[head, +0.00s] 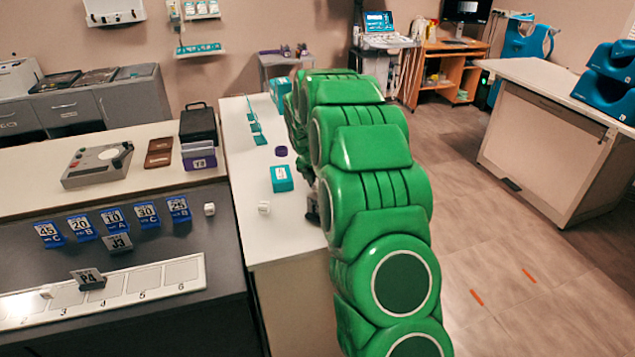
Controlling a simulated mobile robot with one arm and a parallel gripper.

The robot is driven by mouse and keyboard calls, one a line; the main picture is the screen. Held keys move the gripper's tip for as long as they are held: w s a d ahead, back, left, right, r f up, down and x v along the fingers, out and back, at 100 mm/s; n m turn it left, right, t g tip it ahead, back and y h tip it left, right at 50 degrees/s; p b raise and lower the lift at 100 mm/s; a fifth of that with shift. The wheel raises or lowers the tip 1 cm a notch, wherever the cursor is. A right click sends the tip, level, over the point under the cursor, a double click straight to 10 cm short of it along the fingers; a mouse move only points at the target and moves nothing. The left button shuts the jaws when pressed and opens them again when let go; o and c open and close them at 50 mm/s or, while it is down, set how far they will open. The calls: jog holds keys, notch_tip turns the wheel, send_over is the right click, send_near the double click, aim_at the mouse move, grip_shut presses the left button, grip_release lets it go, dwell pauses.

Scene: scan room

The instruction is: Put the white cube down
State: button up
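One small white cube (264,208) rests on the white counter (285,235), near its front end. Another small white cube (209,209) sits on the dark table, close to its right edge. My green arm reaches over the right side of the counter. A dark part of my gripper (313,208) shows at the arm's left edge, to the right of the cube on the counter and apart from it in the picture. The arm hides the rest, so its fingers and anything between them cannot be made out.
A teal box (281,178) and a purple round piece (281,151) stand on the counter behind the cube. Several blue number signs (112,221) and a numbered white strip (142,281) are on the dark table. Open floor (510,260) lies to the right.

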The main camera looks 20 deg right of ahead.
jog(key=o, duration=1)
jog(key=shift+f, duration=0.1)
